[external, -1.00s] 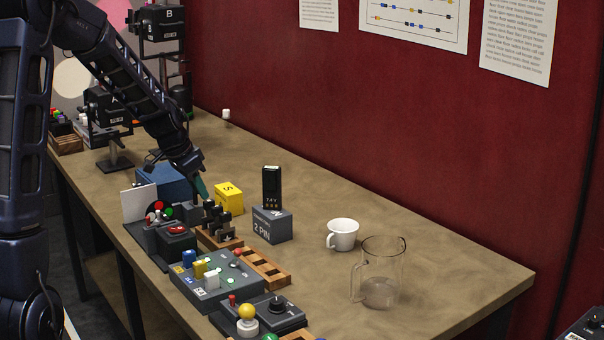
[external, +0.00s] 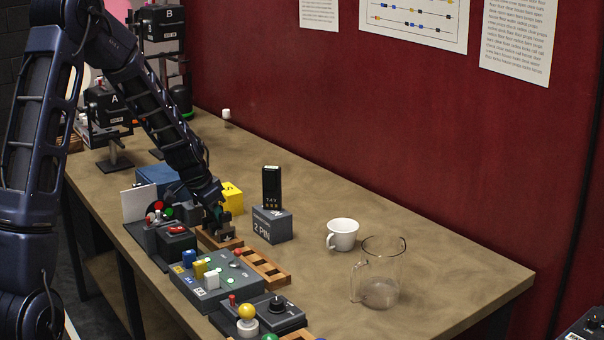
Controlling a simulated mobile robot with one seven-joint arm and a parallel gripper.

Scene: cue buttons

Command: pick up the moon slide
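My gripper (external: 217,224) is low over a wooden rack (external: 209,242) near the middle of the bench. Small dark upright pieces (external: 226,232) stand in this rack, right at my fingertips. I cannot tell which of them, if any, is the moon slide; no moon mark is readable. My fingers are small and partly hidden by my own wrist, so I cannot tell whether they are open or shut, or touching a piece.
A yellow box (external: 232,197) and a grey "2 PIN" block (external: 271,225) with a black meter (external: 271,188) stand behind. A red-button box (external: 177,240) and a button panel (external: 218,286) sit in front. A white cup (external: 342,234) and glass jug (external: 380,285) are right.

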